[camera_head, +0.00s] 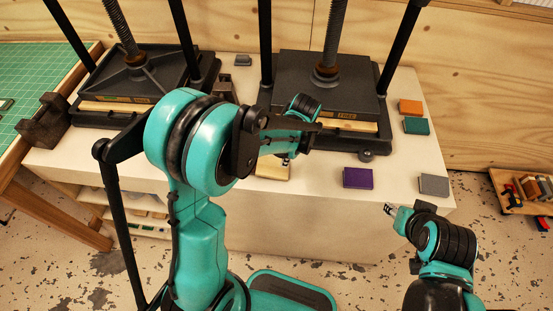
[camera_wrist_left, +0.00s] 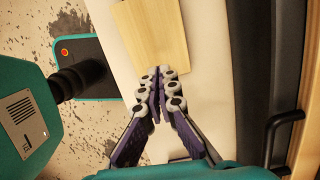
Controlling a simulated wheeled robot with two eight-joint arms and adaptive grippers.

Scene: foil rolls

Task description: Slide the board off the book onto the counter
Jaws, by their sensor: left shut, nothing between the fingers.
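A pale wooden board (camera_head: 272,170) lies at the counter's front, partly hidden behind my left arm. In the left wrist view the board (camera_wrist_left: 153,30) shows at the top, on the pale counter (camera_wrist_left: 208,75). My left gripper (camera_head: 288,158) is shut and empty; in the wrist view its fingertips (camera_wrist_left: 158,74) are together at the board's lower end. I cannot tell whether they touch it. No book shows under the board in either view. My right gripper (camera_head: 390,209) is off the counter's front right; its opening is too small to tell.
Two black presses (camera_head: 328,88) (camera_head: 135,82) stand on the counter (camera_head: 315,215). Purple (camera_head: 357,178), grey (camera_head: 434,185), green (camera_head: 416,125) and orange (camera_head: 410,107) blocks lie at the right. A green-topped table (camera_head: 35,80) is at far left.

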